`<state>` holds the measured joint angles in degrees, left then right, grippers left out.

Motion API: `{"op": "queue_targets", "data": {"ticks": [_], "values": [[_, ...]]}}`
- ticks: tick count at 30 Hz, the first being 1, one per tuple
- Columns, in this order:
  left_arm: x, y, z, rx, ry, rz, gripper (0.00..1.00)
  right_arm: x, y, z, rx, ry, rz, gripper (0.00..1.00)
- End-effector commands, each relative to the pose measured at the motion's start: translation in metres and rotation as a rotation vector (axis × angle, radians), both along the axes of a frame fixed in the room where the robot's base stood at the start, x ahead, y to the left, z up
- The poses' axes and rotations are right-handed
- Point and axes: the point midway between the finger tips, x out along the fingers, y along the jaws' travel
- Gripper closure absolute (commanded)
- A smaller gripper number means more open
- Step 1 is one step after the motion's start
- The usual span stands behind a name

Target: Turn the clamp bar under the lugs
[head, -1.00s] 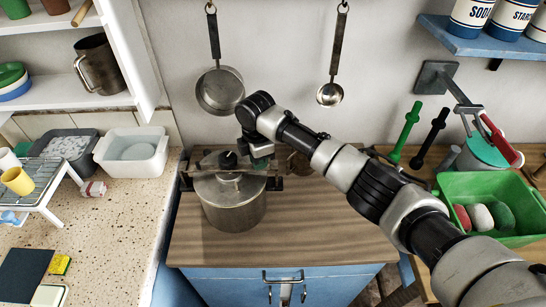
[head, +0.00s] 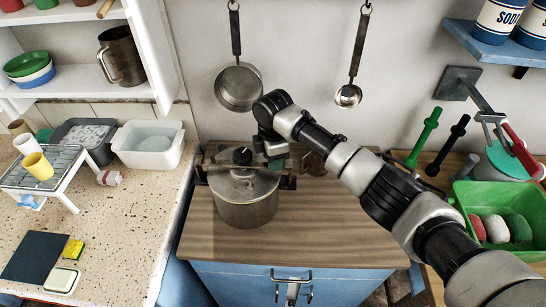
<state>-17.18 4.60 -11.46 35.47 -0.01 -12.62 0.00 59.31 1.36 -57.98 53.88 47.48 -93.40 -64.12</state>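A steel pressure pot (head: 246,208) stands on the wooden worktop. Its lid carries a black knob (head: 242,156) at the middle of the clamp bar (head: 222,158), which lies across the top. Dark lugs stick out at the pot's left (head: 201,174) and right (head: 289,181) sides. My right gripper (head: 275,163) points down at the back right of the lid, close to the right end of the bar. Its fingers are small and partly hidden, so I cannot tell their opening or whether they touch the bar. My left gripper is out of view.
The wooden worktop (head: 330,238) is clear in front and to the right of the pot. A pan (head: 240,88) and a ladle (head: 348,96) hang on the wall behind. A green tub (head: 475,197) stands at the right, and a white basin (head: 148,158) at the left.

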Motion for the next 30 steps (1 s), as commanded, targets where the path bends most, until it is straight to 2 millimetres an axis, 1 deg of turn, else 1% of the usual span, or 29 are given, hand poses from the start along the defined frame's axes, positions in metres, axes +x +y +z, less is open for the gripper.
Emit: {"op": "queue_targets", "data": {"ticks": [2, 5, 12, 15, 18, 21, 24, 30], "values": [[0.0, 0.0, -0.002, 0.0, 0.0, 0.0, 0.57, 0.0, 0.0, 0.004, 0.0, -0.001, 0.0, 0.63], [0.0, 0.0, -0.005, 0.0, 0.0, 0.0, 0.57, 0.001, 0.0, 0.015, 0.002, -0.003, 0.001, 0.63], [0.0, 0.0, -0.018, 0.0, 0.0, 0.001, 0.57, 0.001, 0.001, 0.063, 0.003, -0.005, 0.001, 0.63], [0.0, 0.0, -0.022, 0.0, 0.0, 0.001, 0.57, 0.001, 0.001, 0.081, 0.001, -0.005, 0.001, 0.63], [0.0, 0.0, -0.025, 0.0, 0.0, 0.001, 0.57, 0.001, 0.001, 0.095, 0.001, -0.004, -0.001, 0.63], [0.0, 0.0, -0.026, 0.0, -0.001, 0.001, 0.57, 0.0, 0.001, 0.104, 0.001, -0.002, 0.0, 0.63], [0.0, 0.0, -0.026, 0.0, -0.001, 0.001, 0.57, 0.0, 0.001, 0.107, 0.002, -0.002, 0.0, 0.63], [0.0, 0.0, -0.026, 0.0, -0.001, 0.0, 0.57, 0.0, 0.001, 0.108, 0.001, -0.001, 0.0, 0.63]]}}
